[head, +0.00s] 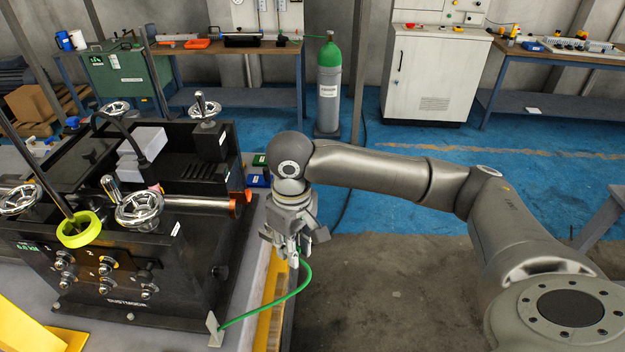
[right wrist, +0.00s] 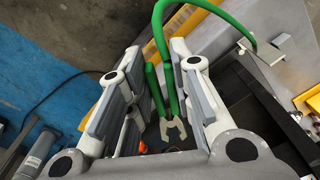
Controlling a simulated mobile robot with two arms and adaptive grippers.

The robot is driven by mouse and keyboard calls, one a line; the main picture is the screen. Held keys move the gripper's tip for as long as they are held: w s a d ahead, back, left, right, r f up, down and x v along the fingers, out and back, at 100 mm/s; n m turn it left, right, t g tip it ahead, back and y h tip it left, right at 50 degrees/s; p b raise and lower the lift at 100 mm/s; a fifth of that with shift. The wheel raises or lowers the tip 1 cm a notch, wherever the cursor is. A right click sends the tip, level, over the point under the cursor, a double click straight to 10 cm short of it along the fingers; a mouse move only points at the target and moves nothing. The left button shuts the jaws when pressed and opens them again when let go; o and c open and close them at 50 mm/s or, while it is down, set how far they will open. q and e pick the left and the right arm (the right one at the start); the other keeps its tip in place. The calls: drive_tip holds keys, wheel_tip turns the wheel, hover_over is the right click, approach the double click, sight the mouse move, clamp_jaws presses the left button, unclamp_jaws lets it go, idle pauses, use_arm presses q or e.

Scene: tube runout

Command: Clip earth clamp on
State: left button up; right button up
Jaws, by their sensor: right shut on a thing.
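The earth clamp (right wrist: 175,128) has green handles and grey metal jaws. In the right wrist view it lies between the fingers of my right gripper (right wrist: 160,95), which is shut on it. In the head view my right gripper (head: 297,248) points down beside the machine's right side, and its fingers mostly hide the clamp. A green cable (head: 287,299) runs from the clamp to a small upright metal tab (head: 214,330) at the machine's front right corner. The tab also shows in the right wrist view (right wrist: 246,48). My left gripper is not in view.
The black machine (head: 150,270) with chrome handwheels stands on a grey bench at left. A yellow-green ring (head: 79,230) is around a dark rod on it. The floor right of the bench is clear.

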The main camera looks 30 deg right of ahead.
drive_tip(key=w+d+r+n+p, duration=0.2)
drive_tip(key=w+d+n+p, duration=0.5)
drive_tip(key=w+d+p, duration=0.1)
drive_tip(key=shift+w+d+h, duration=0.3)
drive_tip(key=shift+w+d, duration=0.2)
drive_tip(key=shift+d, duration=0.15)
drive_tip(key=shift+w+a, duration=0.7)
drive_tip(key=shift+a, duration=0.2)
drive_tip(key=shift+w+a, duration=0.65)
drive_tip(key=shift+a, duration=0.25)
drive_tip(key=shift+w+a, duration=0.1)
drive_tip(key=shift+a, duration=0.05)
drive_tip(key=shift+w+a, duration=0.6)
drive_tip(key=shift+a, duration=0.15)
